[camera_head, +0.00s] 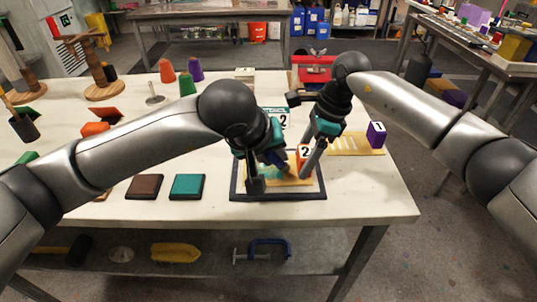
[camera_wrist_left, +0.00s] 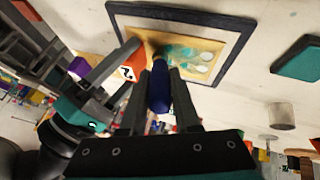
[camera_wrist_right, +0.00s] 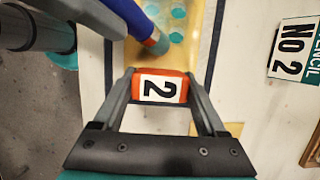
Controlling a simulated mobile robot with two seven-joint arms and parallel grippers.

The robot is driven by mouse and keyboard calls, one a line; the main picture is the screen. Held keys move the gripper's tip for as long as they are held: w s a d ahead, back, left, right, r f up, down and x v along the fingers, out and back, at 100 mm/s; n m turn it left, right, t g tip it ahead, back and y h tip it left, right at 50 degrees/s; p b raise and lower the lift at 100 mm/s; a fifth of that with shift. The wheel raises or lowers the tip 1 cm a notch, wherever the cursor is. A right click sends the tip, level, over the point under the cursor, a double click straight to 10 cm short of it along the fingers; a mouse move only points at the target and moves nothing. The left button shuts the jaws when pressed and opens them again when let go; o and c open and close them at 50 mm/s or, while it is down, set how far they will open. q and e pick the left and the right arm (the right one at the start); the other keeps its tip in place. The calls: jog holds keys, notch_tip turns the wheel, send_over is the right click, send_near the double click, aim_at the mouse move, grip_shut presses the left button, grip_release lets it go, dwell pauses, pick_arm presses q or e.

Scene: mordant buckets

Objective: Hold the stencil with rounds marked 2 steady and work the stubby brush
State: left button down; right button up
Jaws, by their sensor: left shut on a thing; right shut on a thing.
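The stencil with rounds (camera_wrist_left: 202,46) is a tan sheet lying inside a dark frame (camera_wrist_left: 232,65) on the table. Some rounds show teal and others look pale. Its orange block marked 2 (camera_wrist_right: 160,86) sits between the fingers of my right gripper (camera_wrist_right: 160,92), which is shut on it; the block also shows in the head view (camera_head: 304,152). My left gripper (camera_wrist_left: 160,75) is shut on the stubby brush (camera_wrist_left: 158,92), which has a blue handle. The brush is over the stencil, close to the block. I cannot tell whether its bristles touch the sheet.
A "Stencil No 2" sign (camera_wrist_right: 296,48) stands behind the frame. A second stencil (camera_head: 350,143) with a purple block marked 1 (camera_head: 376,134) lies to the right. Brown (camera_head: 145,187) and teal (camera_head: 187,186) pads lie to the left. The front table edge is close.

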pick_arm(q)
jog(key=shift+a, duration=4.35)
jog(key=shift+w+a, duration=0.1)
jog(key=shift+a, duration=0.15)
jog(key=shift+w+d, duration=0.15)
jog(key=shift+w, duration=0.55)
jog(key=shift+d, duration=4.7)
jog(key=shift+a, duration=4.65)
jog(key=shift+a+r, duration=0.1)
jog(key=shift+a, duration=0.15)
notch_tip(320, 180, up, 8)
jog(key=shift+d, duration=0.1)
